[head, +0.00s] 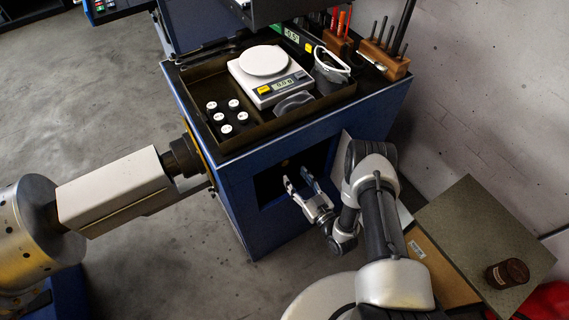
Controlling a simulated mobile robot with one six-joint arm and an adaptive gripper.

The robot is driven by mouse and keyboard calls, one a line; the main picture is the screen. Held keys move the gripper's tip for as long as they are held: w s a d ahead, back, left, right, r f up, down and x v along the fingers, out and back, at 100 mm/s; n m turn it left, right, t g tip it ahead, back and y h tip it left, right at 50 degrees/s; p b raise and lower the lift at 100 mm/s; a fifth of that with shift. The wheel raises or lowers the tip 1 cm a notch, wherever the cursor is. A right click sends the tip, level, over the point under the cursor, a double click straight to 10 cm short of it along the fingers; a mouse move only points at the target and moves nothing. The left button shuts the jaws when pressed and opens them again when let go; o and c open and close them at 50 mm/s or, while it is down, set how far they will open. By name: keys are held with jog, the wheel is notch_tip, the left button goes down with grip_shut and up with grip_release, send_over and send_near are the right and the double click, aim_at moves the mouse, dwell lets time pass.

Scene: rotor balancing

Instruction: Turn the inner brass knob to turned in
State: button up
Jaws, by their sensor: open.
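My gripper (297,177) is open, its two fingers apart with nothing seen between them. It is at the dark opening (268,187) in the front of the blue cabinet (232,182), fingertips pointing up and into it. A small brass-coloured spot (285,163) shows at the upper part of this opening, just above the fingertips. It may be the inner brass knob, but it is too small to tell its shape or how it is turned. I see no contact between it and the fingers.
On the cabinet top are a tray (205,145), a white scale (267,76), several black bottles with white caps (222,117) and wooden tool blocks (384,59). A large spindle machine (115,190) stands left. A brown jar (507,274) sits on a grey-green board (484,242) at right.

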aim_at(286, 164)
jog(key=b+x, duration=0.2)
jog(key=x, duration=0.6)
jog(key=shift+w+a, duration=0.25)
jog(key=shift+w, duration=0.05)
jog(key=shift+c, duration=0.5)
jog(key=c, duration=1)
